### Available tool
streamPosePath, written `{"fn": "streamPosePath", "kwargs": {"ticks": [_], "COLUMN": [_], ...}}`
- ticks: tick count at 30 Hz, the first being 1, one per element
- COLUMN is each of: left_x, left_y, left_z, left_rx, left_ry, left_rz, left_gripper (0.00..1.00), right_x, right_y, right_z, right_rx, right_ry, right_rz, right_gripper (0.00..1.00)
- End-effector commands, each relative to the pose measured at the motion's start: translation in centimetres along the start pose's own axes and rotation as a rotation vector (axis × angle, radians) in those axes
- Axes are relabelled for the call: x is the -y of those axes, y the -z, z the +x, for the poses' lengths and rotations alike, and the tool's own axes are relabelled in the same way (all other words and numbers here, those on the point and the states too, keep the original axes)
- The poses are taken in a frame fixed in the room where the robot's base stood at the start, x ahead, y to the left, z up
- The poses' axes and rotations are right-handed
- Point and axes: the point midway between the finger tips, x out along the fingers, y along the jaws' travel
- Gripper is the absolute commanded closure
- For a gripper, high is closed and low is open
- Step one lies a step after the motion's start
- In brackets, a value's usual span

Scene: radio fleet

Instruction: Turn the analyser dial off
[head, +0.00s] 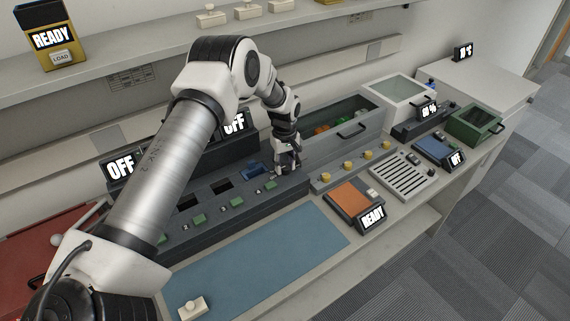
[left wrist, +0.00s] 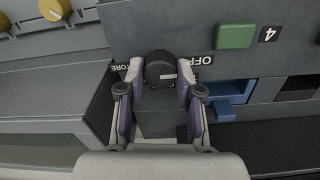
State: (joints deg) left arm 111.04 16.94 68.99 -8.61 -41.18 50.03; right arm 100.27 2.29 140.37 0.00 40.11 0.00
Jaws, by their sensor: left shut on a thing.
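The analyser dial (left wrist: 160,70) is a black round knob with a white mark, seen in the left wrist view on the dark grey front panel (left wrist: 140,20). The OFF label (left wrist: 208,59) is to its right and a STORE label, partly covered, is to its left. The white mark lies on the OFF-label side of the knob. My left gripper (head: 287,166) is at the right end of the analyser bench unit; in the wrist view its fingers (left wrist: 160,88) are shut on the dial from both sides. In the head view the gripper hides the dial. My right gripper is not in view.
Green buttons (left wrist: 235,36) and a blue piece in a slot (left wrist: 225,108) are close to the dial. Two screens at the back left, one of them (head: 121,169), read OFF. A blue mat (head: 270,255) lies in front; an orange READY device (head: 352,200) stands right.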

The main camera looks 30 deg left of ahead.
Motion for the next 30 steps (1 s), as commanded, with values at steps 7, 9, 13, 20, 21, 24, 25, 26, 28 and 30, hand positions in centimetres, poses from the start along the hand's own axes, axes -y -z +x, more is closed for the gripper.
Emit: {"fn": "streamPosePath", "kwargs": {"ticks": [7, 9, 13, 20, 21, 24, 25, 26, 28, 30], "left_x": [0.1, 0.1, 0.0, -0.1, -0.1, -0.1, -0.1, -0.1, -0.1, -0.1], "left_y": [-0.1, -0.1, 0.0, 0.0, 0.0, 0.0, 0.0, 0.1, 0.1, 0.1], "left_z": [0.1, 0.1, 0.1, -2.1, -3.1, -5.7, -6.5, -7.3, -9.0, -10.3], "left_rx": [0.002, 0.002, 0.001, 0.000, -0.001, -0.001, 0.000, -0.001, 0.000, 0.000], "left_ry": [0.002, 0.002, 0.001, -0.002, -0.003, -0.003, -0.002, -0.003, -0.003, -0.001], "left_rz": [0.000, 0.000, 0.000, 0.000, -0.001, 0.001, 0.001, 0.001, 0.000, 0.000], "left_gripper": [0.40, 0.40, 0.40, 0.40, 0.40, 0.40, 0.40, 0.40, 0.40, 0.40], "right_x": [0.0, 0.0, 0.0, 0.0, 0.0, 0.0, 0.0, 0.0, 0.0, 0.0], "right_y": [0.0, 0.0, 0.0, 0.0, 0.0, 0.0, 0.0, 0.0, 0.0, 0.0], "right_z": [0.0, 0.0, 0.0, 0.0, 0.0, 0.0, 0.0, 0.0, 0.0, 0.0], "right_rx": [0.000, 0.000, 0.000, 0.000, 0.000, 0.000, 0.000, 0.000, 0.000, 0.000], "right_ry": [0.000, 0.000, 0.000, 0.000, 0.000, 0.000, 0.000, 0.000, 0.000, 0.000], "right_rz": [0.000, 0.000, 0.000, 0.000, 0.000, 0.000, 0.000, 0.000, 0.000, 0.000], "right_gripper": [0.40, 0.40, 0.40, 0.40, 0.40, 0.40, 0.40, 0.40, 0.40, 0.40]}}
